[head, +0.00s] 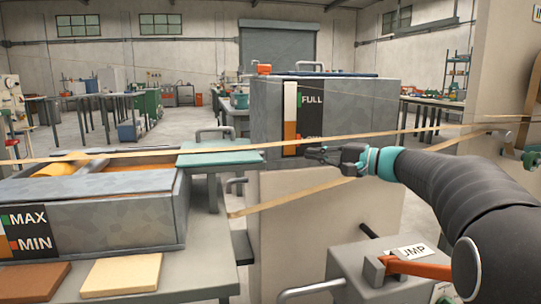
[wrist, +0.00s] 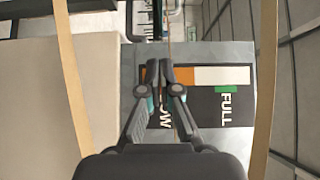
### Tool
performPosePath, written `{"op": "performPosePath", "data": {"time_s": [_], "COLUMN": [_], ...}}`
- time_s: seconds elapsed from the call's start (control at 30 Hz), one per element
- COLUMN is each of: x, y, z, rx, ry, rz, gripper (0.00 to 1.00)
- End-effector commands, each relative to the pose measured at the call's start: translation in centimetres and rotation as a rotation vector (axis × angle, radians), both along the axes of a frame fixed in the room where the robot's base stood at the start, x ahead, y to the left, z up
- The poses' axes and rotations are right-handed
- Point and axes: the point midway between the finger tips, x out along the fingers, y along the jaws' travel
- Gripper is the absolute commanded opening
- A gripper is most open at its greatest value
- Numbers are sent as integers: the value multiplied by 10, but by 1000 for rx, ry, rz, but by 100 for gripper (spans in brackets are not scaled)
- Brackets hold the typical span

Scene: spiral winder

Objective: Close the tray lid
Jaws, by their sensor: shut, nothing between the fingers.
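The grey tray (head: 95,222) stands on a bench at the left, with a MAX/MIN label on its front. Its top is largely uncovered and orange-yellow material (head: 130,181) shows inside. A flat teal lid (head: 225,159) with a grey bar handle (head: 214,134) lies at the tray's right end and sticks out past it. My gripper (head: 312,153) is shut and empty, to the right of the lid and apart from it. The wrist view shows its closed fingers (wrist: 165,68) in front of the box labelled FULL; the tray and lid are not seen there.
A large grey box (head: 365,105) with a FULL label stands behind my gripper. Tan bands (head: 215,148) stretch across near the gripper, and also show in the wrist view (wrist: 68,65). A machine part with an orange lever (head: 415,267) sits below my arm. Two blocks (head: 120,275) lie before the tray.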

Motion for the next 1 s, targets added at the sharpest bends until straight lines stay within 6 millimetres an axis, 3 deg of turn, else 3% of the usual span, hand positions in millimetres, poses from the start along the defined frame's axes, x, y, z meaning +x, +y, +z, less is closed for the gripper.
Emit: {"op": "performPosePath", "data": {"time_s": [0.17,0.67,1.0], "x": [9,51,41], "y": [8,86,122], "z": [3,2,2], "rx": [17,15,15], "ry": [-7,-5,-6], "rz": [1,2,-1], "gripper": [0,0,0]}}
